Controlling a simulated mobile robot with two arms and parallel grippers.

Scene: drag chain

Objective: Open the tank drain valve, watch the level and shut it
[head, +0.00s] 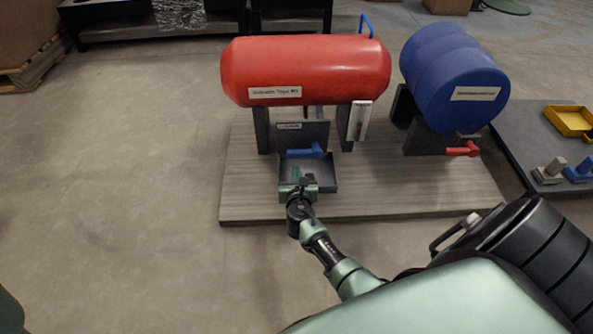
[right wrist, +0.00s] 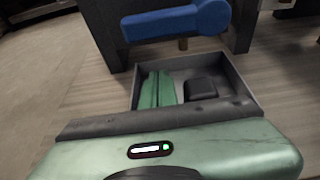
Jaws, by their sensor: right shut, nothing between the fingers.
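A red horizontal tank (head: 305,70) stands on dark legs, with a label on its front. Below it, the blue valve lever (head: 304,153) lies about level, its grip end to the left; it also shows in the right wrist view (right wrist: 170,22). A white gauge plate (head: 360,121) is at the tank's right leg. A grey tray (head: 329,181) sits under the lever. My right gripper (head: 297,171) is shut and empty, over the tray and in front of and below the lever. Its green fingers (right wrist: 157,78) show against the tray, apart from the lever. My left gripper is not in view.
A blue drum (head: 452,72) with a red lever (head: 462,150) stands to the right on the same wooden board (head: 400,195). A dark table at far right holds a yellow tray (head: 570,121). The floor to the left is clear.

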